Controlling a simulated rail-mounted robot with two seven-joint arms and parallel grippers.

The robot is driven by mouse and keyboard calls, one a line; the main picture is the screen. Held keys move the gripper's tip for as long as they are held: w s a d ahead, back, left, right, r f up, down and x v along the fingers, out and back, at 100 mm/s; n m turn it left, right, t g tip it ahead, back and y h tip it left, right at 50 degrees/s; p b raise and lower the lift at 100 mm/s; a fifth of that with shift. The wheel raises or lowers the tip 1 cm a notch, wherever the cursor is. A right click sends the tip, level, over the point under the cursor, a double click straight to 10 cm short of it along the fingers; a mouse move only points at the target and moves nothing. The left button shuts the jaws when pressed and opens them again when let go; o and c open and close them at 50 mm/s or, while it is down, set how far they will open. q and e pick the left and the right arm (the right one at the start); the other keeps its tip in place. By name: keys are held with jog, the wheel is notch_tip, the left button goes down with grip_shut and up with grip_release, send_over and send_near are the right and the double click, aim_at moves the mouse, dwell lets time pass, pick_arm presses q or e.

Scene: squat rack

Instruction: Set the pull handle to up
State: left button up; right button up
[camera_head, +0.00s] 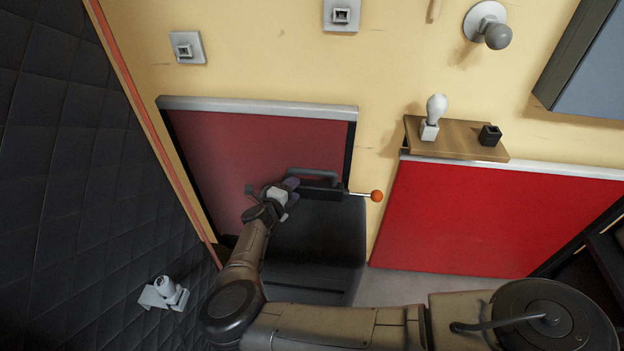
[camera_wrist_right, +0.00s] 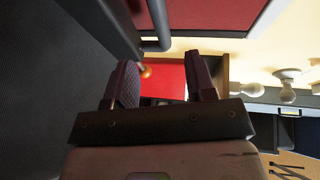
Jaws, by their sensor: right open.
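A grey U-shaped handle (camera_head: 318,175), which looks like the pull handle, sits at the top of a dark box (camera_head: 318,235) in front of the dark red panel. In the right wrist view its bent grey bar (camera_wrist_right: 155,28) shows beyond the fingers. A thin rod with an orange ball (camera_head: 376,196) sticks out right of the box top. My right gripper (camera_head: 289,189) is just left of the handle, open, with nothing between its fingers; its two fingers (camera_wrist_right: 162,82) show apart in the right wrist view. Contact with the handle cannot be told. My left gripper is out of view.
A dark padded wall (camera_head: 70,180) stands on the left with a grey fixture (camera_head: 164,293). A wooden shelf (camera_head: 455,138) holds a white bulb (camera_head: 436,108) and a small black block (camera_head: 489,135), above a bright red panel (camera_head: 480,220). A blue-grey cabinet (camera_head: 590,65) hangs upper right.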

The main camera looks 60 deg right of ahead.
aim_at(310, 174)
jog(key=d+b, duration=0.1)
jog(key=d, duration=0.2)
jog(key=d+f+b, duration=0.1)
jog(key=d, duration=0.2)
jog(key=d+f+b, duration=0.1)
jog(key=d, duration=0.2)
jog(key=shift+w+d+b, duration=0.1)
jog(key=shift+d+b, duration=0.15)
jog(key=shift+b, duration=0.15)
jog(key=shift+d+f, duration=0.1)
jog(key=shift+d, duration=0.55)
jog(key=shift+d+b, duration=0.35)
jog(key=shift+d, duration=0.1)
jog(key=c, duration=0.9)
grip_shut()
